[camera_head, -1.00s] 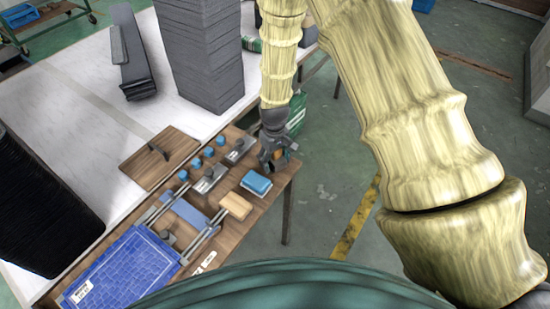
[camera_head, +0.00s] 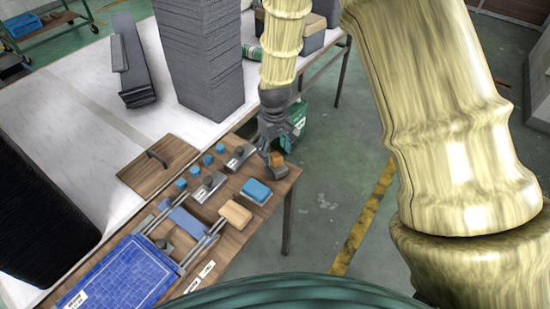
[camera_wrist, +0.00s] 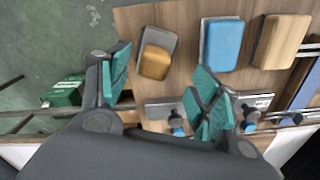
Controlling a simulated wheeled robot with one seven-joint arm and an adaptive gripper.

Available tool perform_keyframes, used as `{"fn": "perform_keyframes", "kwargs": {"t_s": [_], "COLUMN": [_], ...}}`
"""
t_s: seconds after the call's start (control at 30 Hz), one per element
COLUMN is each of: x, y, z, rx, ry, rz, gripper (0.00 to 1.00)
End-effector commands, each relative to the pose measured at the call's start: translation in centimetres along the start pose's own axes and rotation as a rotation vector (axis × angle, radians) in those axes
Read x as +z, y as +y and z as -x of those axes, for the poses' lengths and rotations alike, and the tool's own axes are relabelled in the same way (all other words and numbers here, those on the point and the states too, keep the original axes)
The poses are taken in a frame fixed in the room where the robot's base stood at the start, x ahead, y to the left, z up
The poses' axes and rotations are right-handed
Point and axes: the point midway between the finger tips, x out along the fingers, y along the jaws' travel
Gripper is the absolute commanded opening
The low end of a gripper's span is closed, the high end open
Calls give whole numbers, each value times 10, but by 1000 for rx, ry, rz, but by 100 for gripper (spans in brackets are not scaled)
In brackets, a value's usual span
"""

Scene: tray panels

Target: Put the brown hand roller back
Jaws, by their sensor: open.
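A small orange-brown rounded piece (camera_head: 277,160), which looks like the brown hand roller, rests on a grey holder (camera_head: 277,174) near the right end of the wooden board. In the wrist view the brown piece (camera_wrist: 155,62) sits on its grey base (camera_wrist: 143,42), between and beyond my fingertips. My gripper (camera_head: 281,137) is just above it in the head view, apart from it. In the wrist view my gripper (camera_wrist: 163,65) has its teal fingers spread with nothing between them.
A blue block (camera_head: 257,191) and a tan block (camera_head: 235,214) lie near the front edge. Grey holders with dark knobs (camera_head: 208,182) and blue knobs (camera_head: 195,170) stand behind. A wooden lid (camera_head: 150,172) and a blue tray (camera_head: 115,277) lie left. A grey stack (camera_head: 200,60) rises behind.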

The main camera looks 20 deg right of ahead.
Motion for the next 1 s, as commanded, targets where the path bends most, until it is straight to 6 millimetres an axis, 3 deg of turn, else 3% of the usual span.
{"fn": "perform_keyframes", "kwargs": {"t_s": [0.43,1.0], "x": [0,0], "y": [0,0], "z": [44,49], "rx": [0,0], "ry": [0,-1], "rz": [1,1], "gripper": [64,64]}}
